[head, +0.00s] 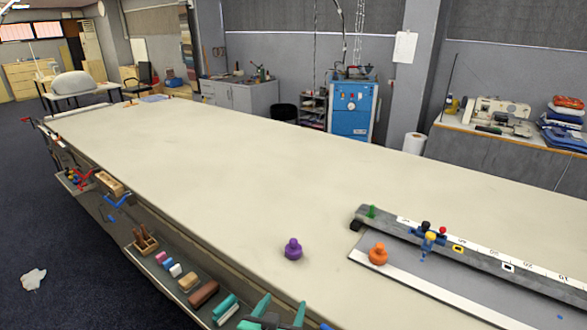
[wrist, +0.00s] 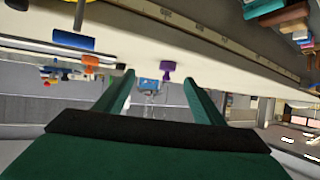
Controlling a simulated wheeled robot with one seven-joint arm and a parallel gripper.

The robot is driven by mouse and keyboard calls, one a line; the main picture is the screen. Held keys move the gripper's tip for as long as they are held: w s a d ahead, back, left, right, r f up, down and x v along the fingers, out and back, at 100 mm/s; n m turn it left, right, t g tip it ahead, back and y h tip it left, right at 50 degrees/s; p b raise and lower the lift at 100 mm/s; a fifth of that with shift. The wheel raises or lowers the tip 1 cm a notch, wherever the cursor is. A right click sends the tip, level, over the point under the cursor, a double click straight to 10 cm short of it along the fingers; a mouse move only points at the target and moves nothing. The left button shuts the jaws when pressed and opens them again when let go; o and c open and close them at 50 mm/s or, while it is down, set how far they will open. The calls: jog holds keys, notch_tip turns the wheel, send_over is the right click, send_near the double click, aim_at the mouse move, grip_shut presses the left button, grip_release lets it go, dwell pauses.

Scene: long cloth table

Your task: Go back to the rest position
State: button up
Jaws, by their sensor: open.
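My gripper (head: 282,303) shows at the bottom edge of the head view, with its green fingers near the front edge of the long table (head: 225,165). In the wrist view my gripper (wrist: 158,76) has its two green fingers apart, with nothing held between them. The wrist picture is turned over, with the table at the top. A purple knobbed piece (head: 293,249) stands on the table beyond my gripper in the head view. It also shows between and beyond the fingers in the wrist view (wrist: 168,68). The rest of my arm is mostly hidden.
An orange knobbed piece (head: 377,254) stands at the right, by a grey ruled bar (head: 480,254) bearing small coloured pieces. A side shelf (head: 125,230) along the table's left edge holds brushes, blocks and tools. The table's middle and far part are mostly clear.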

jog(key=s+f+n+t+y, duration=0.1)
jog(key=s+f+n+y, duration=0.15)
jog(key=s+f, duration=1.25)
jog(key=s+d+r+t, duration=0.1)
jog(key=s+r, duration=0.1)
jog(key=s, duration=0.9)
jog(key=s+d+r+t, duration=0.1)
jog(key=s+r, duration=0.1)
jog(key=s, duration=0.9)
jog(key=shift+d+r, duration=0.3)
jog(key=shift+r, duration=0.1)
